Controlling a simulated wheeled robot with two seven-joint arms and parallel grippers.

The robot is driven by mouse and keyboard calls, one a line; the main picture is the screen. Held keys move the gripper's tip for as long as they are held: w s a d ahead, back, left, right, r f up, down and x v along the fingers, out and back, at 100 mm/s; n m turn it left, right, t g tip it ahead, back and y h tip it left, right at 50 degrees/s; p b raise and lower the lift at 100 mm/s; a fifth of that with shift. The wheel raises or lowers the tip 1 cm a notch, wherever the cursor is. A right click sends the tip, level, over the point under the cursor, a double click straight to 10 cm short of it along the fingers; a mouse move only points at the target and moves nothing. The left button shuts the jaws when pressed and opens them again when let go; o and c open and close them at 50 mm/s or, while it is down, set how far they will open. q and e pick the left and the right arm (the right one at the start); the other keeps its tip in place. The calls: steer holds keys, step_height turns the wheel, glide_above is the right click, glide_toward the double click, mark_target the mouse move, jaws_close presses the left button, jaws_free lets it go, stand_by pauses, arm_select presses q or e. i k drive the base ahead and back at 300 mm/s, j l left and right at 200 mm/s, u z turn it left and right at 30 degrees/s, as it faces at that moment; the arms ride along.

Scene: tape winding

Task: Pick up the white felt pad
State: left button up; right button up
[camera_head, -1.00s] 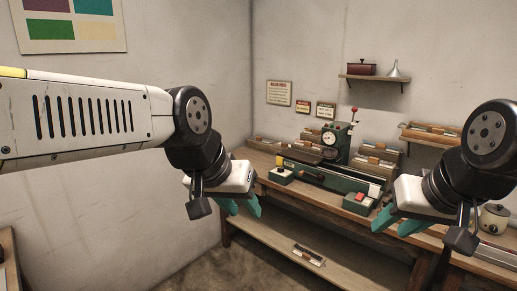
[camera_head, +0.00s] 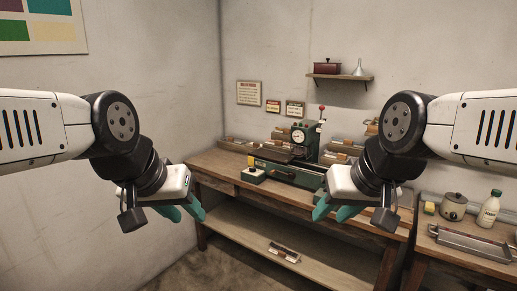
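I cannot make out a white felt pad in this view. My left gripper (camera_head: 190,215) hangs in the air at the left, in front of the wall and the bench's left end. Its teal fingers stand apart and hold nothing that I can see. My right gripper (camera_head: 330,213) hangs in front of the bench's middle, its teal fingers also apart and with nothing visible between them. The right gripper and arm hide part of the bench top.
A wooden bench (camera_head: 225,171) carries a green machine (camera_head: 305,143). A lower shelf (camera_head: 245,237) holds a small dark-and-white item (camera_head: 284,252). At right are a metal tray (camera_head: 465,242), a lidded pot (camera_head: 453,207), a white bottle (camera_head: 489,209) and a yellow block (camera_head: 429,208).

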mark_target(254, 144)
steer(key=i+j+z, duration=0.1)
steer(key=z, duration=0.4)
steer(key=i+j+z, duration=0.25)
steer(key=z, duration=0.25)
steer(key=i+j+z, duration=0.2)
steer(key=i+j, duration=0.15)
steer(key=j, duration=0.3)
steer(key=i+j+z, duration=0.1)
steer(key=j, duration=0.25)
steer(key=i+j+z, duration=0.1)
steer(key=j, duration=0.3)
steer(key=i+j+z, duration=0.1)
steer(key=i+j, duration=0.15)
steer(key=i+j+z, duration=0.15)
steer(key=j, duration=0.35)
steer(key=i+j, duration=0.1)
steer(key=j, duration=0.25)
steer(key=i+j, duration=0.1)
steer(key=j, duration=0.25)
steer(key=i+j, duration=0.1)
steer(key=j, duration=0.25)
steer(key=i+j, duration=0.1)
steer(key=j, duration=0.25)
